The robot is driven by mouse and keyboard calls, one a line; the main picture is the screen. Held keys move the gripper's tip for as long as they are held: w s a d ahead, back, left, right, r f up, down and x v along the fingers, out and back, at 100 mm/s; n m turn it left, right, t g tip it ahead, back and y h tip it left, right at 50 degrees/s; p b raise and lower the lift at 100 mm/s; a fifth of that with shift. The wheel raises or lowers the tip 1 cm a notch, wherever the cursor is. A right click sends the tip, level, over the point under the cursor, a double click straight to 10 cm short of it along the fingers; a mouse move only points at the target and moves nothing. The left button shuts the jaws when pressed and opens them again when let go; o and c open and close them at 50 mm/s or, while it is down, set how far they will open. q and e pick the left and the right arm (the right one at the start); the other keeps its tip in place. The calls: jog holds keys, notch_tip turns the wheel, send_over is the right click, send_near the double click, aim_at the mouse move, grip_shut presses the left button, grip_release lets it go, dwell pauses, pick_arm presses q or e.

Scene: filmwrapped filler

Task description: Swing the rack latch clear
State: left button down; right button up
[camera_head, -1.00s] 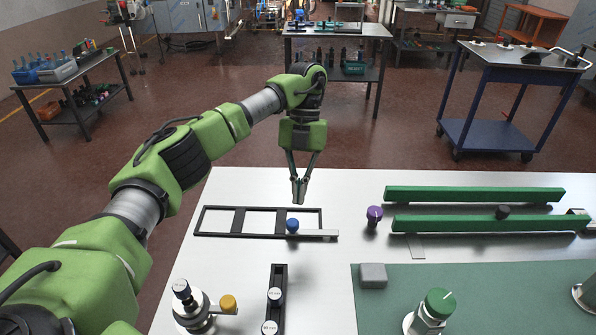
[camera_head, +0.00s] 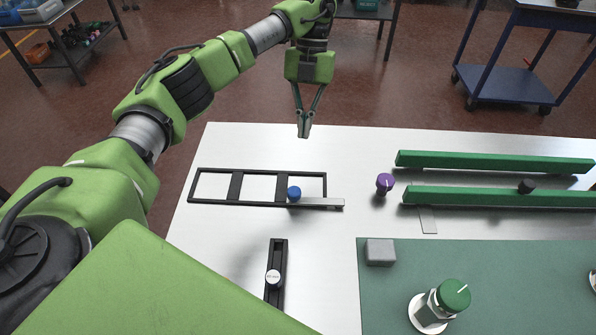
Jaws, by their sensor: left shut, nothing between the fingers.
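A black rack frame (camera_head: 235,188) with three openings lies on the white table. Its latch, a light grey bar (camera_head: 320,202), lies along the front edge at the right end and sticks out past the frame's right side. A blue knob (camera_head: 294,193) sits at the bar's left end. My left gripper (camera_head: 304,132) points down beyond the far side of the rack, above the table's far edge. Its fingers are shut and empty, apart from the knob and bar. My right gripper is out of view.
A black holder (camera_head: 277,255) lies in front of the rack.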

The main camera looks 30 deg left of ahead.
aim_at(316, 198)
pick_arm(q)
jog(key=p+x, duration=0.2)
jog(key=x, duration=0.6)
jog(key=shift+s, duration=0.15)
jog(key=s, duration=0.1)
jog(key=p, duration=0.1)
jog(key=s+p, duration=0.1)
jog(key=shift+s+d+f, duration=0.3)
jog(key=shift+d+f, duration=0.05)
jog(key=shift+s+d+p, duration=0.15)
jog(key=shift+s+p, duration=0.2)
jog(key=shift+s, duration=0.2)
jog(key=shift+s+f, duration=0.1)
jog(key=shift+f, duration=0.05)
jog(key=shift+s+d, duration=0.1)
